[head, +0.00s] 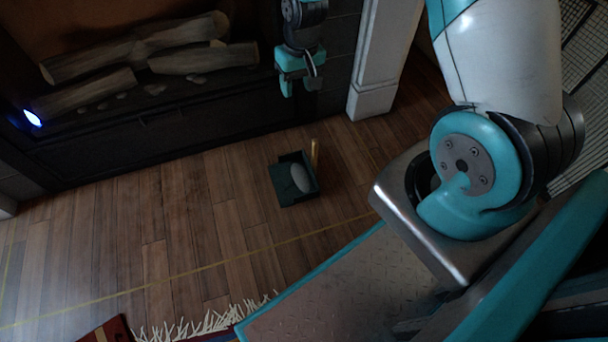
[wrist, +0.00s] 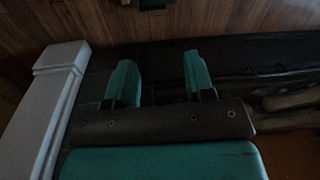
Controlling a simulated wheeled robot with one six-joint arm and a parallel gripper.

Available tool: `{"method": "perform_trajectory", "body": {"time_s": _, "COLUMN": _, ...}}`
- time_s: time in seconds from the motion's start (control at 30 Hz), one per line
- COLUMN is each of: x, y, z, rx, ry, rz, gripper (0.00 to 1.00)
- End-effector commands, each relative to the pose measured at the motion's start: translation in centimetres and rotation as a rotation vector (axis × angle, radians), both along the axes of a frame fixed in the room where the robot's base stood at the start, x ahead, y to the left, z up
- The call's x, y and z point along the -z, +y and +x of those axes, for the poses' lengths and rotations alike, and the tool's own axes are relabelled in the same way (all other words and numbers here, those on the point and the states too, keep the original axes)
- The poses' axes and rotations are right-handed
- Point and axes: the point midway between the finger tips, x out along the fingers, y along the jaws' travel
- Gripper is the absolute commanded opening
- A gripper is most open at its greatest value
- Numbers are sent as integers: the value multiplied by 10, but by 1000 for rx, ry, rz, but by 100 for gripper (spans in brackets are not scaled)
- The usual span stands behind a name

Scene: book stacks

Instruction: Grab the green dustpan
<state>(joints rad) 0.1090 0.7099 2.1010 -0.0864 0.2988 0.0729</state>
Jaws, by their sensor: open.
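The dark green dustpan (head: 283,183) lies on the wooden floor in the head view, in front of the fireplace. A grey rounded object (head: 301,178) lies in it, and a thin yellowish upright piece (head: 314,154) stands at its right side. My gripper (head: 300,84) is open and empty, above and beyond the dustpan in the picture, apart from it. In the wrist view my two teal fingers (wrist: 160,80) are spread. A dark greenish piece, probably the dustpan's edge, shows at the top edge of that view, mostly cut off.
The dark fireplace (head: 150,135) with several logs (head: 90,92) stands behind. A white pillar base (head: 372,98) is right of my gripper and also shows in the wrist view (wrist: 50,100). A fringed red rug (head: 108,332) lies at the bottom. The floor around the dustpan is clear.

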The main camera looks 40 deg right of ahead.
Motion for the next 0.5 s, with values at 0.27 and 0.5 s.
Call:
{"method": "perform_trajectory", "body": {"time_s": 0.27, "x": 88, "y": -53, "z": -1, "rx": 121, "ry": 43, "rz": -72, "gripper": 49}}
{"method": "perform_trajectory", "body": {"time_s": 0.5, "x": 138, "y": -56, "z": -2, "rx": 126, "ry": 46, "rz": -77, "gripper": 49}}
